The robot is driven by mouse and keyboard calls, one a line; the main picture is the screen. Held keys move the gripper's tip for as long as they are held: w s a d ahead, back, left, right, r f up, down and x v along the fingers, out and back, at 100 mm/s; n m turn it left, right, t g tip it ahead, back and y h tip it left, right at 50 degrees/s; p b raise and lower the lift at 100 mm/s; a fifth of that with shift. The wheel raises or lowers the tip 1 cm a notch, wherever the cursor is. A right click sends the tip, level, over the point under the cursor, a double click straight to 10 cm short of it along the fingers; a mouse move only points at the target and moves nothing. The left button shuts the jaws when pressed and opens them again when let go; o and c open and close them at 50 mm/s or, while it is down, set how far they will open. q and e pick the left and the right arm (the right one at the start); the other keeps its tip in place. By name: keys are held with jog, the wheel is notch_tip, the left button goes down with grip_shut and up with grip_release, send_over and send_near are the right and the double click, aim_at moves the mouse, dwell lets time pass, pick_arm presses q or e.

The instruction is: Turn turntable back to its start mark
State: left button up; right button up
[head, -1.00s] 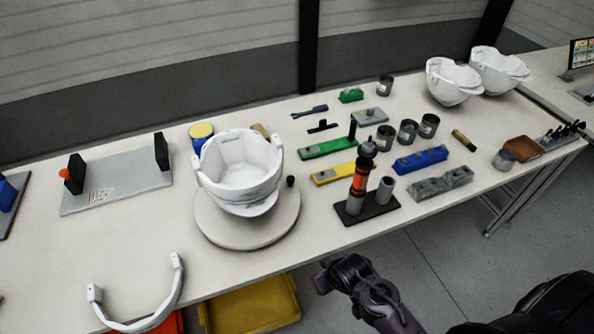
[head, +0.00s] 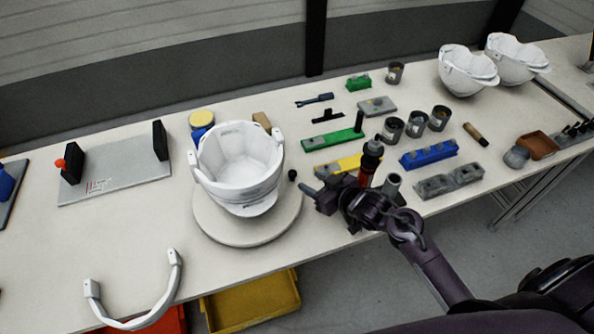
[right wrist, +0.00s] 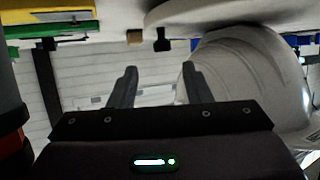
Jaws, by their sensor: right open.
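The round, pale turntable (head: 250,233) sits near the front edge of the bench, left of centre in the head view. A white helmet shell (head: 240,165) stands on it, open side up, and hides much of its top. A small black knob (head: 292,175) shows at the turntable's right rim; it also shows as a dark shape in the right wrist view (right wrist: 162,42). My right gripper (head: 308,190) is just right of the turntable, close to the knob. Its fingers (right wrist: 158,85) are apart with nothing between them. No start mark can be made out. My left gripper is out of view.
A black and red driver in its stand (head: 371,160) is partly hidden behind my right gripper. Green, yellow and blue blocks (head: 428,154) and grey cups lie to the right. A white curved band (head: 140,318) lies at front left. A grey fixture (head: 115,180) stands further left.

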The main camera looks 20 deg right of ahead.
aim_at(293, 173)
jog(key=p+x, duration=0.1)
jog(key=x, duration=0.6)
jog(key=shift+w+a+r, duration=0.1)
jog(key=shift+w+a, duration=0.05)
jog(key=shift+a, duration=0.15)
grip_shut()
